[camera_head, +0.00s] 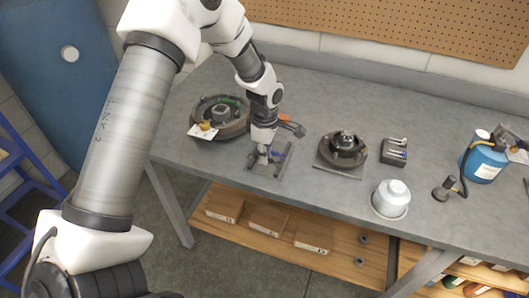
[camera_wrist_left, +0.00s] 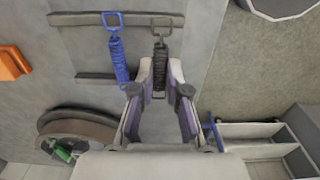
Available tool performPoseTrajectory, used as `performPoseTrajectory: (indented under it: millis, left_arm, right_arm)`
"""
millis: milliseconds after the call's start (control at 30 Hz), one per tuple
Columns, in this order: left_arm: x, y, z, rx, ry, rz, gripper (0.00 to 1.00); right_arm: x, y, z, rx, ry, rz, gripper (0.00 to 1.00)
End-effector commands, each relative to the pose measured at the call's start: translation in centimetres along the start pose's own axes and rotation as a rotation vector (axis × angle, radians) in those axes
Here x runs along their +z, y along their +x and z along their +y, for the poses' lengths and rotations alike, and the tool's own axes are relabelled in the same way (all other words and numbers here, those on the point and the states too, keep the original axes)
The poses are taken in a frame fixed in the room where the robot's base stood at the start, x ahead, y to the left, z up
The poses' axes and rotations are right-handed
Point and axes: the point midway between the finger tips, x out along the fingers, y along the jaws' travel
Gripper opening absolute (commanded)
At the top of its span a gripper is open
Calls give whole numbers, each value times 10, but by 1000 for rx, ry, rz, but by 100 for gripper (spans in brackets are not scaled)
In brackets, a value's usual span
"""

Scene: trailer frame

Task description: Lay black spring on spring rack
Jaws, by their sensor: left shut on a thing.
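The black spring (camera_wrist_left: 160,63) is between the fingertips of my left gripper (camera_wrist_left: 160,72), which is shut on it. Its upper hook overlaps the far bar of the grey spring rack (camera_wrist_left: 75,19) in the left wrist view; whether it touches the bar, I cannot tell. A blue spring (camera_wrist_left: 118,58) lies to its left across both rack bars, roughly parallel. In the head view my left gripper (camera_head: 264,151) points down over the rack (camera_head: 284,161) near the table's front edge and hides most of the springs. My right gripper is not in view.
A drum with a tag (camera_head: 220,129) is left of the rack, and an orange-and-black tool (camera_head: 293,127) lies behind it. A hub (camera_head: 343,149), bolt block (camera_head: 394,153), white cup (camera_head: 391,197) and blue tank (camera_head: 484,160) stand to the right. The back of the grey table is clear.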

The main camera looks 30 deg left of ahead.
Motion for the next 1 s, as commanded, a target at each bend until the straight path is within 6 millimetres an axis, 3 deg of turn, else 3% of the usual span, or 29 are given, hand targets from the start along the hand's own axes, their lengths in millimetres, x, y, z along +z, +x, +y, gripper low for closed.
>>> performPoseTrajectory:
  millis: [1000]
  left_arm:
    - [0,7,0,1,0,0,0]
  right_arm:
    - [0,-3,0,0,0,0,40]
